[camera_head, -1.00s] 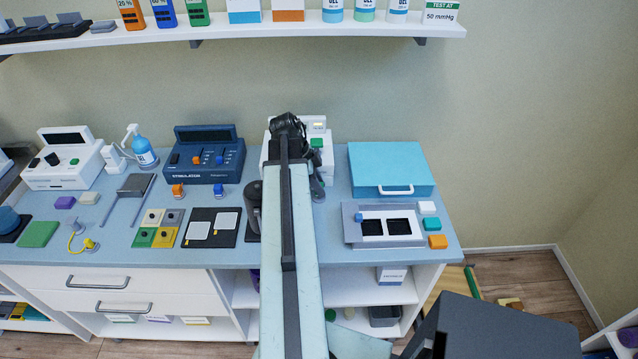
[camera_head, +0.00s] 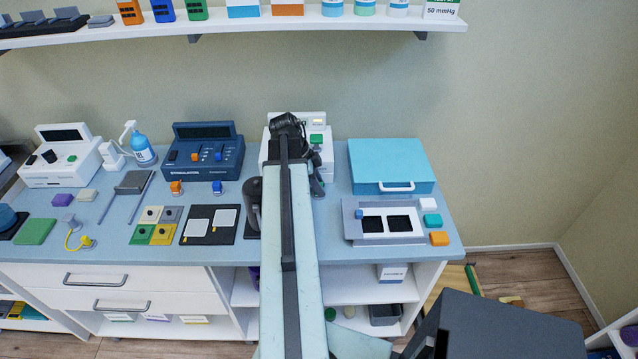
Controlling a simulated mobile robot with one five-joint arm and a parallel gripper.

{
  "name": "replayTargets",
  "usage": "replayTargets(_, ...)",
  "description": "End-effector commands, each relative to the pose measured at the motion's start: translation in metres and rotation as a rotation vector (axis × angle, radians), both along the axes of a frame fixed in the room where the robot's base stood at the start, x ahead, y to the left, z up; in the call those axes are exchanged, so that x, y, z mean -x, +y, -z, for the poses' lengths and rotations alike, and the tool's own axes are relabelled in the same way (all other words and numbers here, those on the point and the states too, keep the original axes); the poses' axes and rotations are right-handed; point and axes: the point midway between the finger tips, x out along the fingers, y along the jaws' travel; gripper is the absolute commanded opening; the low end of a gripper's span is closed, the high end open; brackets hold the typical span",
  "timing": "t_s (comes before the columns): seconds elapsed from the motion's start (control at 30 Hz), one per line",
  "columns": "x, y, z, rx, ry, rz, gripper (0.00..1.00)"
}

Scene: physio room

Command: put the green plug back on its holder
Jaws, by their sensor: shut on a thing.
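My gripper (camera_head: 317,183) shows only in part, as dark pieces to the right of my arm, in front of the white device at the back of the counter. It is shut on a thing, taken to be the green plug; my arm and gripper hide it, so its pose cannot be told. An orange plug (camera_head: 176,188) and a blue plug (camera_head: 217,187) stand in front of the dark blue stimulator (camera_head: 204,160), left of my arm. I cannot make out an empty plug holder; the strip of counter behind my arm is hidden.
The white device (camera_head: 325,158) with a green part stands behind my gripper. A dark upright object (camera_head: 252,204) is close left of my arm. A turquoise case (camera_head: 391,164) and a grey tray (camera_head: 350,236) lie to the right. A black mat (camera_head: 210,239) lies left. A shelf (camera_head: 340,22) hangs above.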

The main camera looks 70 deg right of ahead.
Motion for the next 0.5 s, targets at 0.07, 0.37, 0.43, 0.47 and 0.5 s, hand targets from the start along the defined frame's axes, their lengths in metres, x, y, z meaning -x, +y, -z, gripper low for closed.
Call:
replayTargets(0.07, -0.0001, 0.0000, -0.0002, 0.000, 0.000, 0.000, 0.03)
replayTargets(0.37, -0.0002, 0.0001, -0.0002, 0.000, 0.000, 0.000, 0.31)
replayTargets(0.43, -0.0002, 0.0001, -0.0002, 0.000, 0.000, 0.000, 0.50)
replayTargets(0.47, -0.0002, 0.0001, -0.0002, 0.000, 0.000, 0.000, 0.51)
replayTargets(0.5, -0.0002, 0.0001, -0.0002, 0.000, 0.000, 0.000, 0.51)
